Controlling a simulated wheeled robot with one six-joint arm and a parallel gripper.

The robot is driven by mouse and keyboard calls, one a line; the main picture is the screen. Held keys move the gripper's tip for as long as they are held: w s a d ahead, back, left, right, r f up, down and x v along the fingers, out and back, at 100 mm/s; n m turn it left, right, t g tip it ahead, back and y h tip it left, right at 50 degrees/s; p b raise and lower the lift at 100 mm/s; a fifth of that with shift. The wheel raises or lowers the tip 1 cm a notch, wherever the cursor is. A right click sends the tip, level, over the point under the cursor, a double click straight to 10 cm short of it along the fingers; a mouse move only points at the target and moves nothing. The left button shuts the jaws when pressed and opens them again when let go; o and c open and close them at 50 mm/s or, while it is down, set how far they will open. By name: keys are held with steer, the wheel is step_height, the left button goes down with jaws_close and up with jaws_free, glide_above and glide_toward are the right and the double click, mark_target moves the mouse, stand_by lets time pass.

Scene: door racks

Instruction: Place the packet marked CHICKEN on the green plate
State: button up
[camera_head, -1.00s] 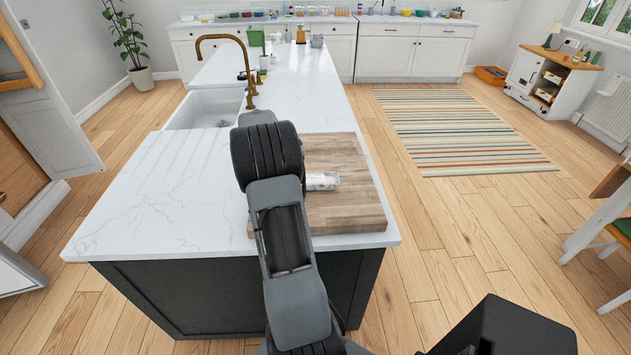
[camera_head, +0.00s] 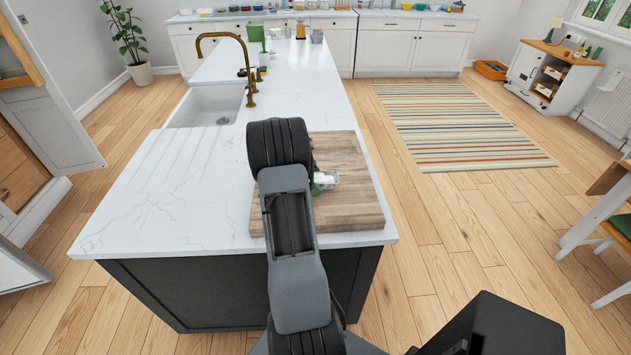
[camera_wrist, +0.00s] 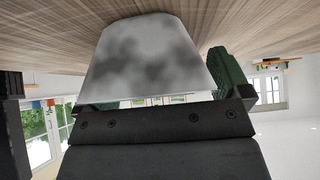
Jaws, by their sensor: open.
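A whitish packet (camera_head: 326,179) lies on the wooden board on the island, partly hidden by my arm; I cannot read its marking. In the wrist view a pale, blurred, grey-blotched packet (camera_wrist: 150,60) fills the space close in front of my gripper (camera_wrist: 165,75). A dark green ridged piece, which looks like a finger of my gripper, stands at its right side. The other finger is mostly hidden. My gripper is open and around or beside the packet; contact cannot be told. I cannot make out a green plate in either view.
The wooden board (camera_head: 350,205) lies at the near end of the white island (camera_head: 150,200). A sink (camera_head: 205,105) with a brass tap (camera_head: 250,75) is at its left. Several bowls and jars stand on the far counter (camera_head: 385,13).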

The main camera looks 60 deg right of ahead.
steer(key=shift+c, duration=0.3)
steer(key=c, duration=1)
steer(key=shift+c, duration=0.9)
steer(key=shift+r, duration=0.1)
